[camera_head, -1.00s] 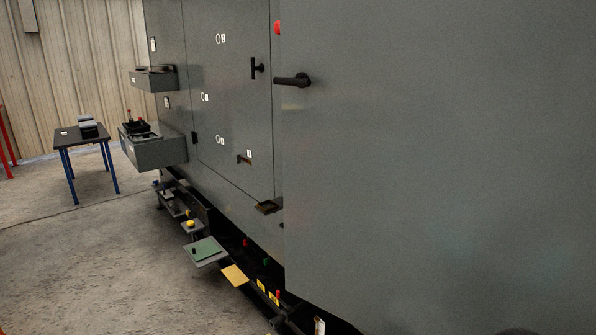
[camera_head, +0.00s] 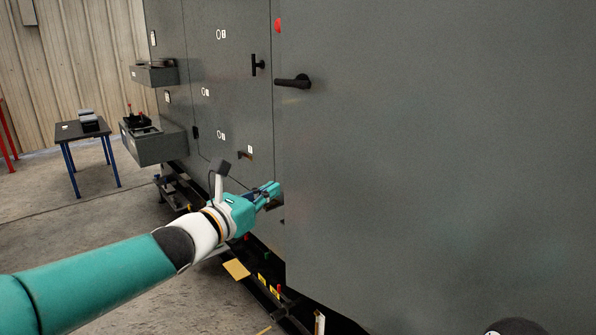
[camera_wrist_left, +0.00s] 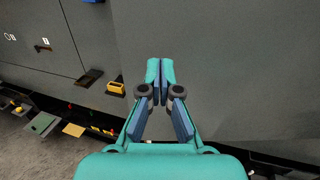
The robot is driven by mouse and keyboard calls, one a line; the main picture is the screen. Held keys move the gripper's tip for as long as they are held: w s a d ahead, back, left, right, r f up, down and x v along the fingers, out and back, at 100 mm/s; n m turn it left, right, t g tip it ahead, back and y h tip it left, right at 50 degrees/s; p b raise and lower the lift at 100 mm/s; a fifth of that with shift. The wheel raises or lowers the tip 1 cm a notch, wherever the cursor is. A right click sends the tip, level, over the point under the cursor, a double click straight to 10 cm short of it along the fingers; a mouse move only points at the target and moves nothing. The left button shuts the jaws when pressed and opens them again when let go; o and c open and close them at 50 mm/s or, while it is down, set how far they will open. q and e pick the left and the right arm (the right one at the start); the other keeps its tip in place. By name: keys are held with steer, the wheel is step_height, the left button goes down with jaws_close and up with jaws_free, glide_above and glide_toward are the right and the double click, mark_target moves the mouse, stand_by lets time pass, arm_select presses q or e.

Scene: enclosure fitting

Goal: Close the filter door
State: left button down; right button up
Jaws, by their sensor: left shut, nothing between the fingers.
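A large grey panel (camera_head: 430,150) with a black lever handle (camera_head: 292,82) fills the right of the head view. Left of its edge is a flat grey door (camera_head: 235,95) with a black T-shaped handle (camera_head: 257,65). I cannot tell for sure which is the filter door. My left gripper (camera_head: 272,190), teal, is shut and empty low by the large panel's left edge. In the left wrist view its fingertips (camera_wrist_left: 160,66) point at the grey panel surface (camera_wrist_left: 225,60); contact cannot be told.
Two grey boxes (camera_head: 155,148) (camera_head: 153,76) jut from the enclosure's left side. A yellow-framed part (camera_wrist_left: 116,88) and a black ledge (camera_wrist_left: 90,77) lie left of the gripper in the wrist view. A small table (camera_head: 82,131) stands far left; open floor lies between.

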arm_select(q)
steer(key=p, duration=0.5)
glide_toward(311, 167)
steer(key=x, duration=0.5)
steer(key=shift+w+d+r, duration=0.1)
steer(key=shift+r, duration=0.1)
steer(key=shift+w+d+f+p, duration=0.2)
steer(key=shift+w+d+p, duration=0.25)
steer(key=shift+w, duration=0.1)
arm_select(e)
step_height(311, 167, up, 6)
steer(key=shift+r, duration=0.1)
